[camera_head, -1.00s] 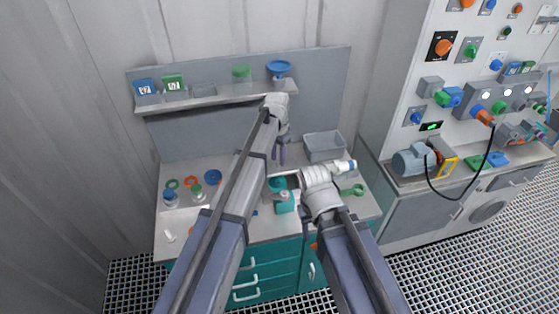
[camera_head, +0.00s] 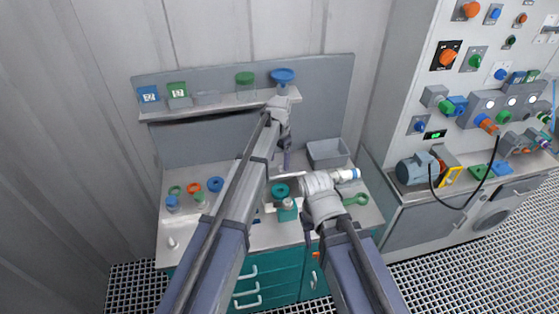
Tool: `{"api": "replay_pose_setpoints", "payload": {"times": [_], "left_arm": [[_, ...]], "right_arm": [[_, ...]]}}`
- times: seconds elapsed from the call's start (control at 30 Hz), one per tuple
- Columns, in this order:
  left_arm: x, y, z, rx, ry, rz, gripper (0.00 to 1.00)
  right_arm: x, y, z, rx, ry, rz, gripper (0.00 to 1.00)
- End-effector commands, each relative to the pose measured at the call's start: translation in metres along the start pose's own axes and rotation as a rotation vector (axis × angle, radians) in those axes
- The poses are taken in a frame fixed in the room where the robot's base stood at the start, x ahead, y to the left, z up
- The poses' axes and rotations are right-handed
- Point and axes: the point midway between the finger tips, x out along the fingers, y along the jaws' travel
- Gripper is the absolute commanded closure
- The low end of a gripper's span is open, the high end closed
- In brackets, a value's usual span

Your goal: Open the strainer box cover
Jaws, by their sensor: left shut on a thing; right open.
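My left gripper (camera_head: 287,160) hangs above the back of the bench, its narrow purple-grey fingers pointing down. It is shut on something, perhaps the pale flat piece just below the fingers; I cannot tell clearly. A teal box (camera_head: 287,212) with a pale round top stands on the bench in front, between my two arms. A teal ring-like part (camera_head: 280,191) lies just behind it. I cannot tell for sure which is the strainer box or its cover. My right gripper (camera_head: 309,236) is open and empty, low beside the teal box, partly hidden by my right wrist.
A grey open bin (camera_head: 327,153) stands at the bench's back right. A green ring-ended tool (camera_head: 357,199) lies right. Small bottles (camera_head: 173,203) and coloured rings (camera_head: 215,184) are at left. A shelf (camera_head: 215,109) hangs behind. The bench's front left is mostly clear.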

Motion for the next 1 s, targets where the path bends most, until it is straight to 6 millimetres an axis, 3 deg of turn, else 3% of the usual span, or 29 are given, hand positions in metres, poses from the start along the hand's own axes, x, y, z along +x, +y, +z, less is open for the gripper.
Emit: {"api": "replay_pose_setpoints", "payload": {"times": [0.47, 1.0], "left_arm": [[-0.009, 0.000, 0.002, 0.000, -0.002, -0.002, 0.36], [-0.073, 0.001, 0.001, 0.000, 0.000, -0.001, 0.36]], "right_arm": [[-0.009, 0.001, 0.001, 0.001, 0.000, 0.000, 0.50], [-0.072, 0.007, 0.004, 0.013, 0.000, -0.003, 0.50]]}}
